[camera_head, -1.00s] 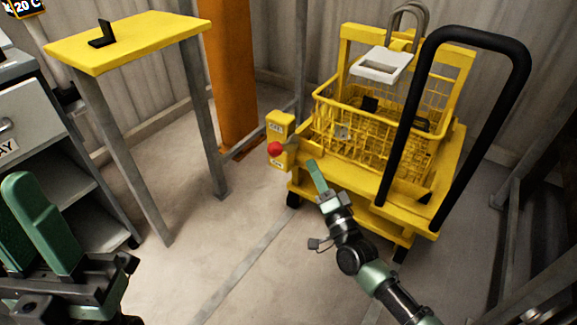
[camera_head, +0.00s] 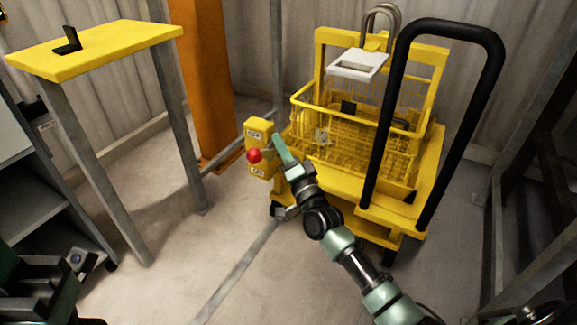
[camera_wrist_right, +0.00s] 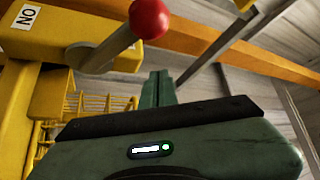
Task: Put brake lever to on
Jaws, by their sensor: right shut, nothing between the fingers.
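The brake lever is a grey rod with a red ball knob (camera_head: 254,155), on a yellow post (camera_head: 258,128) at the cart's left corner. The upper label appears to read OFF and the lower one ON; the knob shows between them. I cannot tell the lever's exact setting. My right gripper (camera_head: 281,149) is shut and empty, just right of the post. In the right wrist view, the knob (camera_wrist_right: 150,18) and rod are above the shut fingers (camera_wrist_right: 158,88), seemingly apart from them. The ON label (camera_wrist_right: 27,14) appears inverted there. My left gripper (camera_head: 50,285) is partly cut off at lower left.
The yellow cart (camera_head: 350,205) carries a wire basket (camera_head: 340,140) and has a black push handle (camera_head: 440,30). A yellow-topped table (camera_head: 110,45) stands left, beside an orange column (camera_head: 205,90). Grey shelving (camera_head: 25,210) is at the left edge. Open floor lies between.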

